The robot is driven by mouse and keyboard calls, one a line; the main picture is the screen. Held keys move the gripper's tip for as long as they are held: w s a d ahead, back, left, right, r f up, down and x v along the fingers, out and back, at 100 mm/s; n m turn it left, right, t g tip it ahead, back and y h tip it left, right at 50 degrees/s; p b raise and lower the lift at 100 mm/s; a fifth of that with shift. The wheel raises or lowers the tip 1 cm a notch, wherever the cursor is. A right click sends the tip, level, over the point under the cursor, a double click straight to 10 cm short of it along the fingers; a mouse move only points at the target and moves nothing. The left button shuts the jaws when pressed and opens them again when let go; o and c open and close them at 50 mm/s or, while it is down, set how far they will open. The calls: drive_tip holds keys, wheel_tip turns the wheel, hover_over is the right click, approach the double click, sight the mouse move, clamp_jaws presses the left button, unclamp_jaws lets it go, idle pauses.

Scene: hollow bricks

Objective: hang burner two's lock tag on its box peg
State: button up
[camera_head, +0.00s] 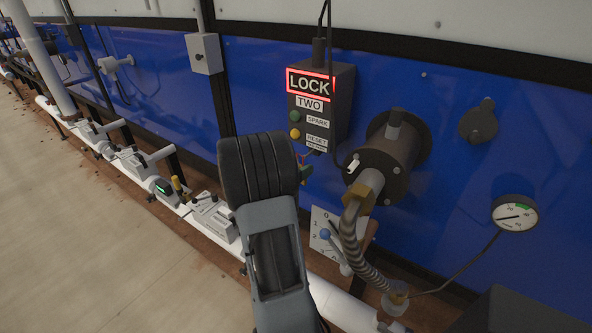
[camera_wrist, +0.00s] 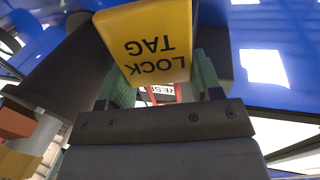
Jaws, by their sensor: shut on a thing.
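The yellow lock tag (camera_wrist: 150,45) fills the upper middle of the wrist view, its black LOCK TAG lettering upside down. The green fingers of my gripper (camera_wrist: 162,82) stand on both sides of the tag and are shut on it. In the head view, only a bit of my gripper (camera_head: 305,174) shows beside my dark arm, just below the burner box. The dark box (camera_head: 323,95) is labelled TWO and has a red-lit LOCK sign, a green SPARK button and a yellow RESET button. I cannot make out the peg; whether the tag touches it is hidden.
The burner (camera_head: 385,150), with its ribbed hose (camera_head: 357,240), stands close to the right of my gripper. A numbered dial plate (camera_head: 322,222) with a blue-knobbed lever is below. A gauge (camera_head: 515,214) is at the right. A white pipe (camera_head: 340,302) runs along the wall; the floor at left is clear.

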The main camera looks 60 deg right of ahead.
drive_tip(key=shift+d+f+b, duration=0.2)
drive_tip(key=shift+d, duration=0.6)
drive_tip(key=shift+d+f+b, duration=0.2)
drive_tip(key=shift+d+f, duration=0.05)
drive_tip(key=shift+d, duration=0.6)
drive_tip(key=shift+d+f+b, duration=0.2)
drive_tip(key=shift+d, duration=0.6)
drive_tip(key=o, duration=1)
drive_tip(key=b+v, duration=0.1)
drive_tip(key=v, duration=1.2)
drive_tip(key=shift+a, duration=0.35)
